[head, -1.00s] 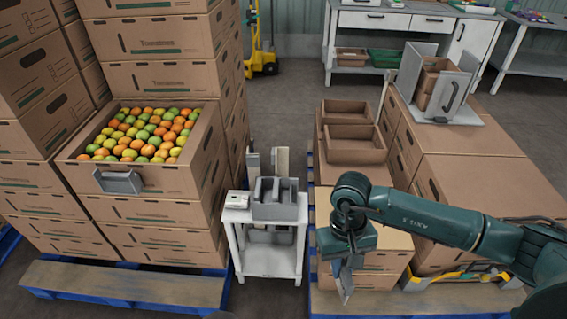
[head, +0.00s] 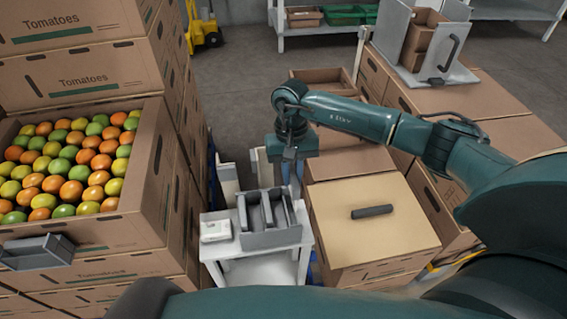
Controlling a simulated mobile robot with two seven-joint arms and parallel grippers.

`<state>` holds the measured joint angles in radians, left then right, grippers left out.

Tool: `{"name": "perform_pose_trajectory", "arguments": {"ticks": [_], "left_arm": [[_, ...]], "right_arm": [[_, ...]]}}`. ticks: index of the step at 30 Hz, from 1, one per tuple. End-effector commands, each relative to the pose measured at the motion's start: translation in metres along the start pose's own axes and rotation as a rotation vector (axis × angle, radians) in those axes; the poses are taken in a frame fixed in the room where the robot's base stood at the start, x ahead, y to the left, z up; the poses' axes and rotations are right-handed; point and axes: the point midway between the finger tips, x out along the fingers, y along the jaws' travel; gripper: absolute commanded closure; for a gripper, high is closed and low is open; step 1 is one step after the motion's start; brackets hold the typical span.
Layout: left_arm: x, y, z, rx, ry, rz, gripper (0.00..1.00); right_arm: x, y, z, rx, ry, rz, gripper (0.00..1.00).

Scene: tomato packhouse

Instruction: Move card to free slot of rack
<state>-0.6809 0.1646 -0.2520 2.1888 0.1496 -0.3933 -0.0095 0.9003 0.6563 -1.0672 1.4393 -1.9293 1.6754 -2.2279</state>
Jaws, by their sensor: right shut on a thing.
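The grey rack (head: 272,236) with upright dividers stands on a small white table (head: 236,245). My right gripper (head: 291,160) points down just behind and above the rack's right side. It is shut on the card (head: 294,182), a thin grey plate hanging below the fingers. The card's lower edge is close to the rack's back right; I cannot tell whether they touch. The rack's slots look empty from here, though its far right part is partly hidden. My left gripper is out of view.
A white device (head: 215,230) lies left of the rack. Pale upright panels (head: 229,184) stand behind the table. A crate of tomatoes (head: 137,192) fills the left. A carton with a tan top and dark handle (head: 388,240) stands close to the table's right.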

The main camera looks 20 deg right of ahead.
Motion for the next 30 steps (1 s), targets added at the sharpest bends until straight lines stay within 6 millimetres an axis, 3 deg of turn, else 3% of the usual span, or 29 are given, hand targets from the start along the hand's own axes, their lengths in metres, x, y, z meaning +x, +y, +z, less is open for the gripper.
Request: {"name": "perform_pose_trajectory", "arguments": {"ticks": [11,22,30], "left_arm": [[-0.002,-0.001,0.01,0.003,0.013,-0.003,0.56],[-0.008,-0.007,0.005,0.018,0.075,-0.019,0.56],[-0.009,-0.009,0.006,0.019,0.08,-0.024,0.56]], "right_arm": [[0.024,0.0,-0.005,0.0,0.001,-0.001,1.0],[0.053,0.0,-0.011,0.001,0.0,0.0,1.0],[0.053,0.0,-0.011,0.0,0.001,0.0,1.0]]}}
